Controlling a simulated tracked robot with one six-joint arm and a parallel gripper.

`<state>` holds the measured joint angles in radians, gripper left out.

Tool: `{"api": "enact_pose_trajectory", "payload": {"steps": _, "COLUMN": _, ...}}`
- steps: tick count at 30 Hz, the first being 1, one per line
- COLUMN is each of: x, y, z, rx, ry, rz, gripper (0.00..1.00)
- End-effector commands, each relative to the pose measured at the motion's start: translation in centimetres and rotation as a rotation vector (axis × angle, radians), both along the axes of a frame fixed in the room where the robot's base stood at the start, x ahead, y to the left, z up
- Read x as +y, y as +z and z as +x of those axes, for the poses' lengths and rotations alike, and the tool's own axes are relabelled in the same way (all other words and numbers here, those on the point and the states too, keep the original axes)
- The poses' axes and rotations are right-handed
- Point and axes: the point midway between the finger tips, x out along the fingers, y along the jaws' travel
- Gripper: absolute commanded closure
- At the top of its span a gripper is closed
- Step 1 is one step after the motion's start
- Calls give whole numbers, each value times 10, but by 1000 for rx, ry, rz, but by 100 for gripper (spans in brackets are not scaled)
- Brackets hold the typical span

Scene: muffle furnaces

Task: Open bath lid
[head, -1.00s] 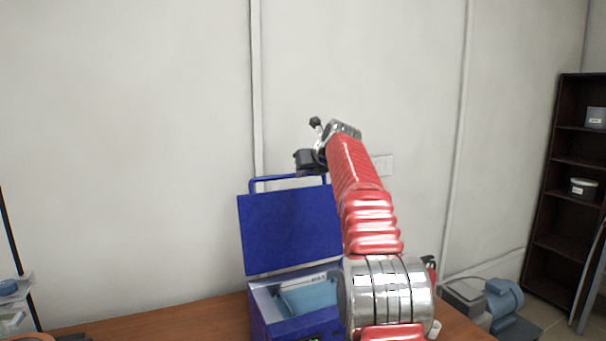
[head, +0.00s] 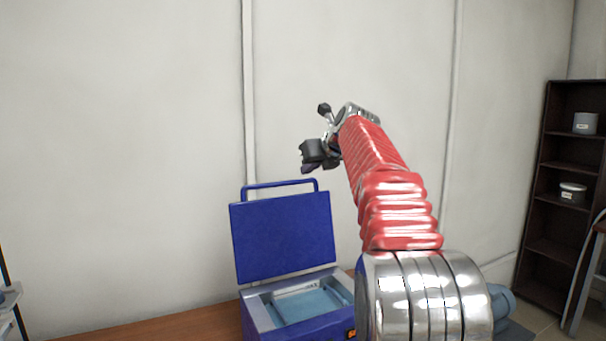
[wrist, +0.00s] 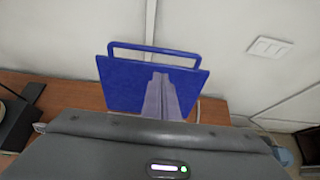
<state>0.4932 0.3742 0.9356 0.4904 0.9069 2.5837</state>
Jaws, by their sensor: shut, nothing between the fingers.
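The blue bath (head: 300,328) stands on the wooden table with its blue lid (head: 284,238) raised to nearly upright. The lid's handle (head: 280,184) is at its top edge. Pale blue liquid or a pale blue inner surface (head: 305,303) shows inside the bath. My gripper (head: 308,163) is above and to the right of the handle, apart from it in the head view. In the wrist view the lid (wrist: 125,85) and handle (wrist: 150,47) lie beyond my shut, empty gripper (wrist: 160,80), whose fingers overlap the lid in the picture.
The wooden table (head: 190,325) carries the bath, close to the pale wall. A dark shelf (head: 530,190) stands at the far right. A dark object (wrist: 18,120) lies at the left in the wrist view. The space above the lid is free.

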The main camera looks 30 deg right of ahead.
Motion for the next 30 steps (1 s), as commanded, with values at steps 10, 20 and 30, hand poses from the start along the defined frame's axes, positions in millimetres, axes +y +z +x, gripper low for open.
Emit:
{"api": "enact_pose_trajectory", "payload": {"steps": 10, "x": 0, "y": 13, "z": -24, "rx": 1, "ry": 0, "rz": -1, "gripper": 100}}
{"api": "enact_pose_trajectory", "payload": {"steps": 20, "x": 0, "y": 13, "z": -24, "rx": 1, "ry": 0, "rz": 0, "gripper": 100}}
{"api": "enact_pose_trajectory", "payload": {"steps": 30, "x": 1, "y": 13, "z": -23, "rx": 3, "ry": 30, "rz": -50, "gripper": 100}}
